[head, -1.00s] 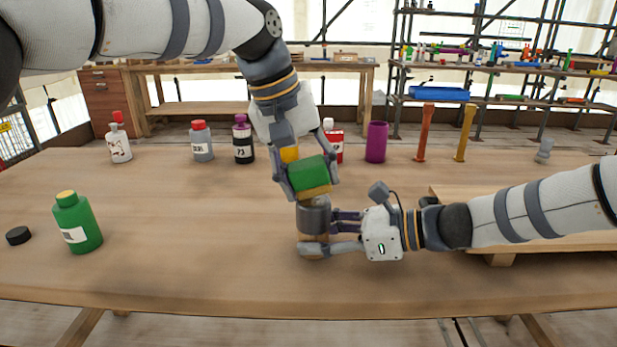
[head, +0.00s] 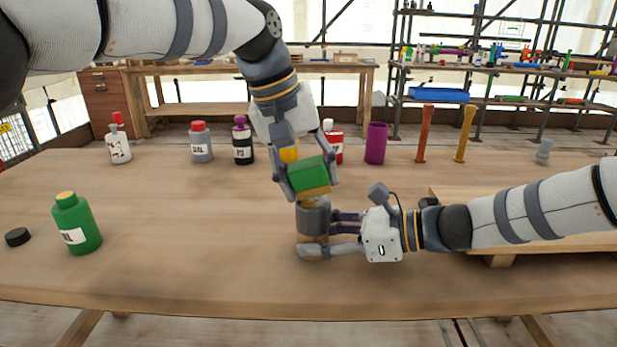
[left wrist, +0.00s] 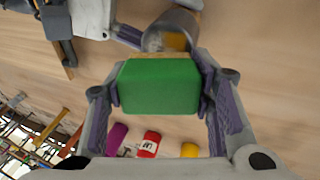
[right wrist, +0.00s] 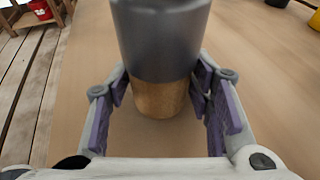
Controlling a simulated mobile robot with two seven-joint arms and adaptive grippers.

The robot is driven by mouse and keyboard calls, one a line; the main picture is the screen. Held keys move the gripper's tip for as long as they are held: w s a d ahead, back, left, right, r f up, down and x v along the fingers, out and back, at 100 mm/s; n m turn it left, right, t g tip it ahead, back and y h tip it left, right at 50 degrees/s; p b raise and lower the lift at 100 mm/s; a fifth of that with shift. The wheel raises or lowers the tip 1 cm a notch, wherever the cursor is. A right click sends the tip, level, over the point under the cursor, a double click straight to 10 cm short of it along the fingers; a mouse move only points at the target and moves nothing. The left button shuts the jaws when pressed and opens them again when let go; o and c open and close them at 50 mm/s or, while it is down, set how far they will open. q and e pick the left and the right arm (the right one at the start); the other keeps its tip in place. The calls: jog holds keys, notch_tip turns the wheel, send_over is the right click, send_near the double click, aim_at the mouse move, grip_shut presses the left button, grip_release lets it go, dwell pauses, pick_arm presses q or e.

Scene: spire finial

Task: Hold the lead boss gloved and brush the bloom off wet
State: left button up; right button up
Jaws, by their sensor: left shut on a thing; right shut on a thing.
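The lead boss (head: 313,216) is a dull grey cylinder with a tan lower part, upright on the table. My right gripper (head: 318,237) is shut around its lower half from the right. In the right wrist view, the grey body (right wrist: 160,40) and tan base (right wrist: 160,97) stand between the purple-padded fingers. My left gripper (head: 306,182) is shut on a green block-shaped brush (head: 309,176) with a tan underside, at the boss's top. The left wrist view shows the green block (left wrist: 160,86) against the boss (left wrist: 172,32); exact contact is hidden.
A green bottle (head: 76,226) and a black cap (head: 17,237) are at left. Behind stand a white bottle (head: 118,145), grey bottle (head: 201,145), black bottle (head: 243,146), purple cup (head: 376,143), orange post (head: 425,135) and yellow post (head: 464,136). The front table is clear.

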pick_arm(q)
jog(key=shift+s, duration=1.1)
jog(key=shift+w+f, duration=0.15)
jog(key=shift+w, duration=0.9)
jog(key=shift+s, duration=0.55)
jog(key=shift+a, duration=0.1)
jog(key=a+r, duration=0.1)
jog(key=r, duration=0.1)
jog(key=a+r, duration=0.4)
jog(key=r, duration=0.1)
jog(key=shift+r, duration=0.1)
jog(key=shift+d, duration=0.1)
